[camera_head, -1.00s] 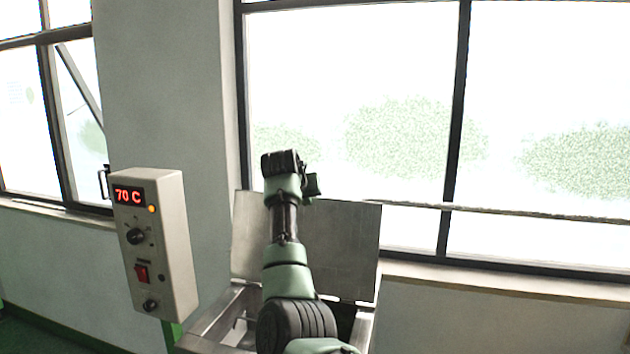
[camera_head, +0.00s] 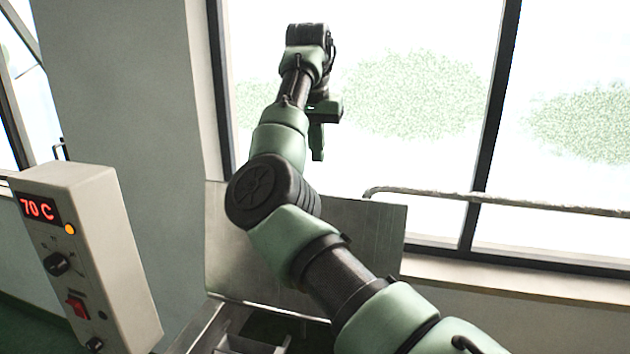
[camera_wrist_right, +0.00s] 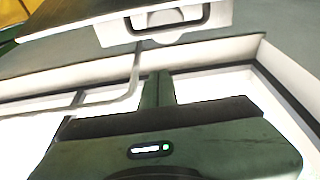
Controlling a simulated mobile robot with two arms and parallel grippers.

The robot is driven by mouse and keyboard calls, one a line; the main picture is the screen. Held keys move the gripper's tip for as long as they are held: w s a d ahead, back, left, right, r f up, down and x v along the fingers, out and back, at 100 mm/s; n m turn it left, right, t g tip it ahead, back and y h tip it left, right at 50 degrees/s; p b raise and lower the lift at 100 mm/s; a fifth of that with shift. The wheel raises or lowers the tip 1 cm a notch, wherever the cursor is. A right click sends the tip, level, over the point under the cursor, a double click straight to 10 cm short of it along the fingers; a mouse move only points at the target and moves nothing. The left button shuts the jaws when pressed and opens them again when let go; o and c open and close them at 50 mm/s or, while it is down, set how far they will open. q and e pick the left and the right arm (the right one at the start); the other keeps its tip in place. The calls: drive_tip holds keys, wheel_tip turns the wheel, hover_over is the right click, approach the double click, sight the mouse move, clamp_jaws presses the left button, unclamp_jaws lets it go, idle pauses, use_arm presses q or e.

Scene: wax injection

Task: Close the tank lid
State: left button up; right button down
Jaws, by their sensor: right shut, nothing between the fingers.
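The tank lid (camera_head: 365,235) is a grey metal plate standing raised, tilted up at the back of the open metal tank (camera_head: 205,328) in the head view. My right arm crosses in front of it and hides much of its middle. My right gripper (camera_head: 318,158) is beyond and above the lid's top edge, by the window, with its fingers pointing down. In the wrist view its two fingers (camera_wrist_right: 158,88) are together and empty. No contact between gripper and lid shows. My left gripper is not in view.
A control box (camera_head: 95,260) reading 70 C stands left of the tank. A bent rail (camera_head: 500,200) runs along the window behind and right of the lid. The window sill (camera_head: 520,280) lies below it. A pale fitting with a dark loop (camera_wrist_right: 165,20) shows in the wrist view.

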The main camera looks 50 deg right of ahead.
use_arm(q)
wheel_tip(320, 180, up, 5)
drive_tip(key=p, duration=0.4)
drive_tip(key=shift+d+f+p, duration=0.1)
drive_tip(key=shift+p, duration=0.2)
use_arm(e)
wheel_tip(320, 180, down, 8)
drive_tip(key=a, duration=0.1)
drive_tip(key=shift+s, duration=0.3)
drive_tip(key=shift+a, duration=0.15)
